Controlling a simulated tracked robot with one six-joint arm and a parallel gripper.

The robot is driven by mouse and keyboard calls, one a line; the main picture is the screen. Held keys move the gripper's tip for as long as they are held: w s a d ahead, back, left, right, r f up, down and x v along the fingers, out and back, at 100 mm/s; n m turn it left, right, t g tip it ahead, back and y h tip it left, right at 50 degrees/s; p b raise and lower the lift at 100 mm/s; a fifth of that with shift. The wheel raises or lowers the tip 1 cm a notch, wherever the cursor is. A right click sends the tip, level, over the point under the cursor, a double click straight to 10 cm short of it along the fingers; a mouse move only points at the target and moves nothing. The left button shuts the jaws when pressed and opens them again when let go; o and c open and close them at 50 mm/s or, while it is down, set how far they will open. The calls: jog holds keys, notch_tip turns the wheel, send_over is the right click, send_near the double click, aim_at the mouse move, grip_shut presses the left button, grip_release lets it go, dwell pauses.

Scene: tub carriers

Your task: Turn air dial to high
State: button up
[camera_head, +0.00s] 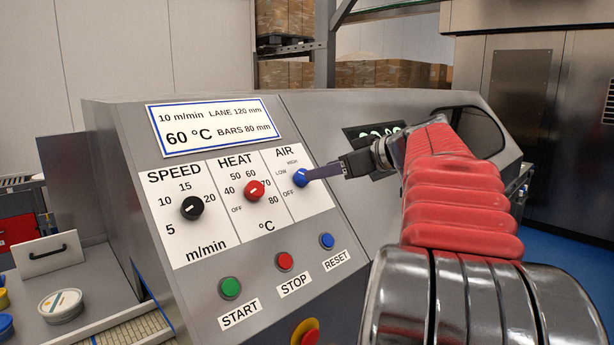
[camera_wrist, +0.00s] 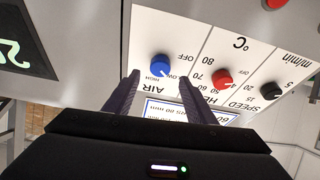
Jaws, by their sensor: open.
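The air dial (camera_head: 300,179) is a blue knob on a white plate marked OFF, LOW and HIGH, at the right of the panel's dial row. It also shows in the wrist view (camera_wrist: 160,66), upside down. A pale mark shows on the knob in the head view, but I cannot tell surely which setting it points at. My gripper (camera_head: 309,174) reaches in from the right, its dark purple fingers at the knob. In the wrist view my gripper (camera_wrist: 159,76) is open, one finger on each side of the knob. Contact cannot be told.
The red heat dial (camera_head: 253,190) and black speed dial (camera_head: 192,208) sit left of the air dial. Green start (camera_head: 230,287), red stop (camera_head: 285,261) and blue reset (camera_head: 327,240) buttons are below. A display (camera_head: 215,126) reading 60 °C is above.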

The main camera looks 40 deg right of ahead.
aim_at(302, 178)
jog(key=x, duration=0.7)
jog(key=shift+c, duration=0.5)
jog(key=c, duration=0.9)
